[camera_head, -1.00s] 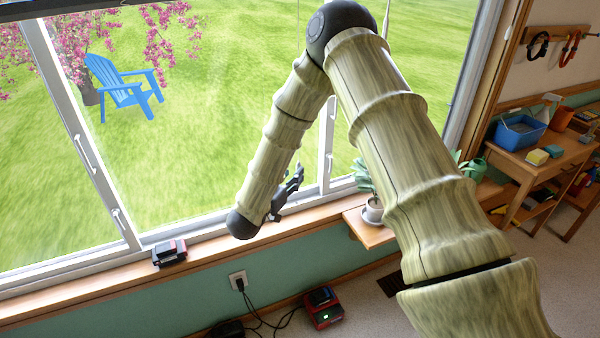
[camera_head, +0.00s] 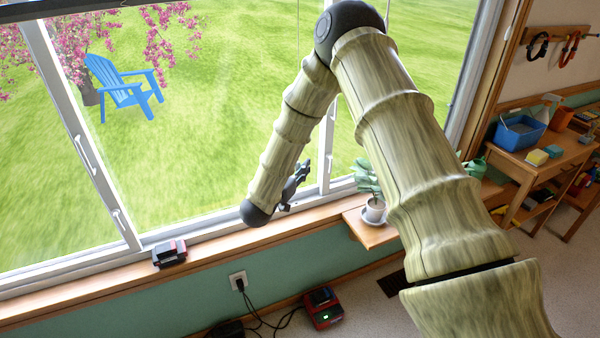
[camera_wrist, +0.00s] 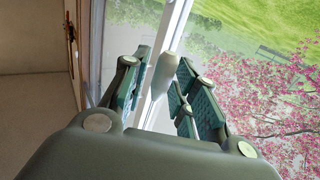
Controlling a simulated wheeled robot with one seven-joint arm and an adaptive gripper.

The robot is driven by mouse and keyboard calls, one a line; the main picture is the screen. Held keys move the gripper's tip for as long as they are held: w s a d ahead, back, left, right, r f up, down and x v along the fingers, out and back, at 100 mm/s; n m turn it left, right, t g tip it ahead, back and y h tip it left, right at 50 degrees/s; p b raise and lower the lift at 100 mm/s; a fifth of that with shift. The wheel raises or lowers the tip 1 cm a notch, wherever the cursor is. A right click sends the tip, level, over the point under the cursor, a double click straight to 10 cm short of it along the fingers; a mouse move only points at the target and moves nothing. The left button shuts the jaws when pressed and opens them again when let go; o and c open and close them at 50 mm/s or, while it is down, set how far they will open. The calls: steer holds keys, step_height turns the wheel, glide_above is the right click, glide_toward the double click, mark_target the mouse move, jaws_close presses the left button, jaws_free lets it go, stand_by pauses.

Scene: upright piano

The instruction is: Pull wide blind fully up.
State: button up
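A dark bar (camera_head: 58,8), which looks like the lower edge of the blind, crosses the top left of the window in the head view. Thin cords hang near the top, one (camera_head: 298,28) left of my arm. My gripper (camera_head: 296,186) is low by the window, partly hidden behind my forearm. In the wrist view its teal-padded fingers (camera_wrist: 163,95) are apart. A pale tapered piece (camera_wrist: 168,66), perhaps a cord pull, shows between the fingertips. A gap shows beside the left finger, and I cannot tell whether the right one touches it.
The window sill (camera_head: 215,240) runs below, with a small dark-red device (camera_head: 169,253) on it. A potted plant (camera_head: 374,210) stands on a small shelf right of my gripper. A wooden desk (camera_head: 520,165) stands at the right.

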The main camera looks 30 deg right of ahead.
jaws_close()
steer(key=shift+f, duration=0.15)
step_height(320, 180, down, 9)
steer(key=b, duration=0.4)
steer(key=shift+b, duration=0.35)
step_height(320, 180, down, 9)
steer(key=b, duration=0.4)
steer(key=shift+b, duration=0.35)
steer(key=shift+s, duration=0.1)
steer(key=shift+f+b, duration=2.35)
steer(key=shift+f, duration=2.15)
